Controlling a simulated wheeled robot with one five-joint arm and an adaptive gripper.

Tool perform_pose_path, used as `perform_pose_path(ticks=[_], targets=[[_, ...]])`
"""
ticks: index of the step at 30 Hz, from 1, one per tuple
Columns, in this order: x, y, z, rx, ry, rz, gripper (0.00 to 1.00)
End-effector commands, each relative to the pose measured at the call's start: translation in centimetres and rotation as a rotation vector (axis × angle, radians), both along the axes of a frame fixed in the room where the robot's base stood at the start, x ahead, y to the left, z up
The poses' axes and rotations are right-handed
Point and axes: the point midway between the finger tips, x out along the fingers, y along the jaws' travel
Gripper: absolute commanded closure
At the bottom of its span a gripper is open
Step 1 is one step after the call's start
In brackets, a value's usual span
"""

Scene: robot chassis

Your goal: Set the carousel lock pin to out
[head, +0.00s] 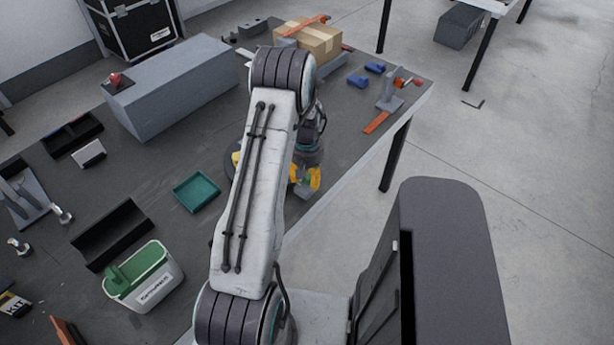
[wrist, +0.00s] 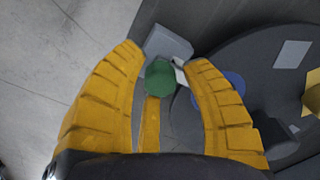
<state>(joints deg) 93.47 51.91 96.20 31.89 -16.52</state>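The lock pin appears to be the green knob (wrist: 160,77), beside a grey block (wrist: 168,42) at the edge of the dark round carousel (wrist: 235,115) in the wrist view. A yellow strip (wrist: 151,125) runs from the knob toward my palm; I cannot tell if it belongs to the pin. My gripper (wrist: 165,57) has its yellow fingers apart, one each side of the knob. A gap shows on the right; contact on the left is unclear. In the head view my gripper (head: 306,176) is at the bench's right edge, and my arm hides most of the carousel.
On the bench stand a teal tray (head: 196,191), a green-and-white tub (head: 144,277), a long grey box (head: 175,85), a cardboard box (head: 308,42) and blue blocks (head: 366,75). The carousel carries a blue round part (wrist: 231,84) and a pale square (wrist: 291,54).

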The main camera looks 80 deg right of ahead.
Motion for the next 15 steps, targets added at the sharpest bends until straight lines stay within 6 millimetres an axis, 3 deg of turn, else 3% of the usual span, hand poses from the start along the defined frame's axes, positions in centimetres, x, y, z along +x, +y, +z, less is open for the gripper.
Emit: perform_pose_path(ticks=[13,15], targets=[[0.0,0.0,0.02,0.0,0.0,0.0,0.98],[0.0,0.0,0.02,0.0,0.0,0.0,1.0]])
